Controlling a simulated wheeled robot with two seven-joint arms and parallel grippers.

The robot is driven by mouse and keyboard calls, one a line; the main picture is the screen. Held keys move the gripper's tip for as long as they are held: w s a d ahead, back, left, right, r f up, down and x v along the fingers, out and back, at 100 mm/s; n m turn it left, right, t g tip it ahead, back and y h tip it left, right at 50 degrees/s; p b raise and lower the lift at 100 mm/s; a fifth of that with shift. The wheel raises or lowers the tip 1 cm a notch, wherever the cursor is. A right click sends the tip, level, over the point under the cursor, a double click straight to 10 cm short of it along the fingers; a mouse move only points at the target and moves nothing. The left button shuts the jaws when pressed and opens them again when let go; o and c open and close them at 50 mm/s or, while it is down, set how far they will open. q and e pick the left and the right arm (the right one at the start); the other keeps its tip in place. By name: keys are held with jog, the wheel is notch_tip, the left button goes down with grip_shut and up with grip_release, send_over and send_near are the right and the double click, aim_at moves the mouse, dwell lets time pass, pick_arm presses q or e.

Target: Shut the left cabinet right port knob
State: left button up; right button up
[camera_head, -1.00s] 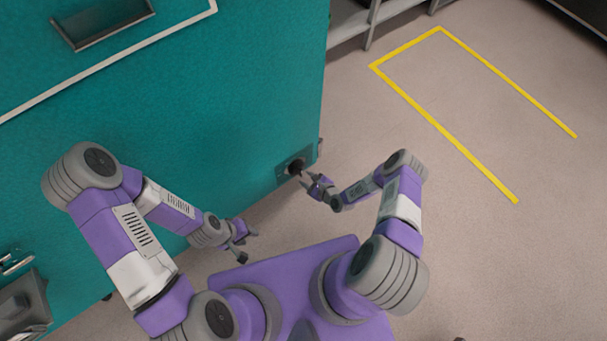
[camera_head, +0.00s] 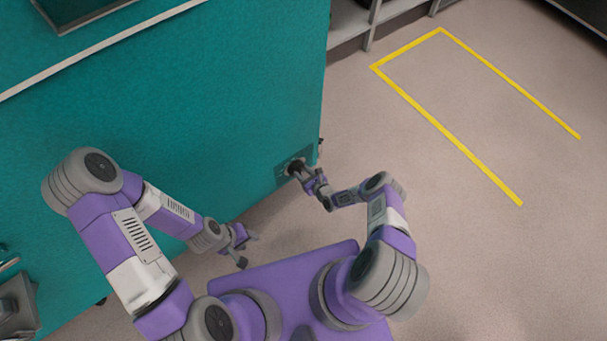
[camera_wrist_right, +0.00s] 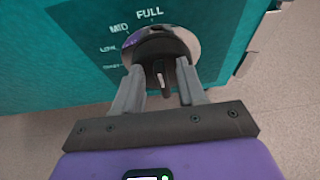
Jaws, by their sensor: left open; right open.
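The dark port knob (camera_head: 294,165) is low on the teal cabinet's (camera_head: 190,110) right end. In the right wrist view the black knob (camera_wrist_right: 163,45) sits in a pale round dial with the marks FULL and MID readable and smaller, blurred marks below. My right gripper (camera_head: 301,171) is at the knob. In its wrist view the open fingers (camera_wrist_right: 160,70) stand either side of the knob's narrow grip; I cannot tell whether they touch it. My left gripper (camera_head: 249,251) is open and empty, low in front of the cabinet, left of the knob.
The cabinet face fills the left. A grey metal fitting (camera_head: 17,305) is at the lower left. A grey shelf (camera_head: 350,22) stands behind. The floor on the right is clear, with a yellow tape outline (camera_head: 450,140).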

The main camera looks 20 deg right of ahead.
grip_shut()
jog(key=shift+a, duration=0.1)
dwell(0.4)
jog(key=shift+s+a+f+n+h, duration=0.15)
jog(key=shift+a+n+h, duration=0.25)
jog(key=shift+n+h, duration=0.45)
jog(key=shift+s+a+f+n+t+h, duration=0.15)
jog(key=shift+a+n+t+h, duration=0.15)
jog(key=shift+n, duration=0.45)
jog(key=shift+s+a+f+n+t+h, duration=0.1)
jog(key=shift+a+n+t+h, duration=0.25)
jog(key=shift+n, duration=0.35)
jog(key=shift+d, duration=0.15)
grip_release()
